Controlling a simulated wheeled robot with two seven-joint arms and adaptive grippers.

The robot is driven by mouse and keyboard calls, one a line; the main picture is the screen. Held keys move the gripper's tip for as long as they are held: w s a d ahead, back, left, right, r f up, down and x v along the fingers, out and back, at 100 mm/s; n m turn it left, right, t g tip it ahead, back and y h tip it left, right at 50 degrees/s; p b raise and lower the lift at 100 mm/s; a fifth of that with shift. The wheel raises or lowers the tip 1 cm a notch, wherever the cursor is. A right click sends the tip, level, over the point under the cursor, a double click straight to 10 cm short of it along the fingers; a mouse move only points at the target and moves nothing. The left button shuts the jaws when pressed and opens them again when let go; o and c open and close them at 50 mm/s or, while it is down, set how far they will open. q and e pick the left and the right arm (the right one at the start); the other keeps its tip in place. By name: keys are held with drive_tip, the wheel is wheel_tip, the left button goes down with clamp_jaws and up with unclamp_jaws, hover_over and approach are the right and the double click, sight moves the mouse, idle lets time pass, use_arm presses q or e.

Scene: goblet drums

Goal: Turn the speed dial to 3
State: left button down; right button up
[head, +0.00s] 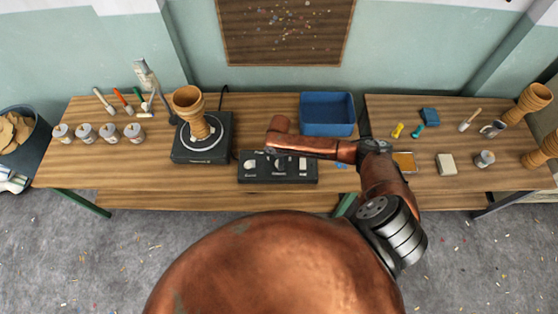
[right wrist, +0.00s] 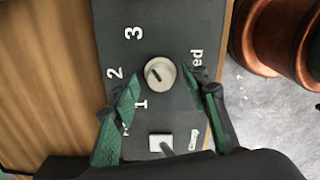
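The speed dial (right wrist: 160,74) is a round, pale grey knob on a dark control panel (right wrist: 112,15) in the right wrist view. White figures 1 (right wrist: 140,104), 2 (right wrist: 115,73) and 3 (right wrist: 133,32) curve around its left side. A short dark mark on the dial slants on the side facing the 2; its exact setting is unclear. My right gripper (right wrist: 163,78) is open, with its green fingers on either side of the dial and gaps visible. In the head view the panel (head: 263,178) lies under my right arm, which hides the gripper. My left gripper is not visible.
A pale switch (right wrist: 160,142) sits near the dial. In the head view, a turntable unit (head: 183,153) carrying a goblet drum (head: 190,98) stands left of the panel. A blue bin (head: 328,114) stands behind it to the right. Several cans (head: 85,132) stand farther left.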

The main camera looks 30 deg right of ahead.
drive_tip(key=shift+r, duration=0.2)
wheel_tip(320, 180, up, 12)
drive_tip(key=shift+f, duration=0.15)
idle(0.7)
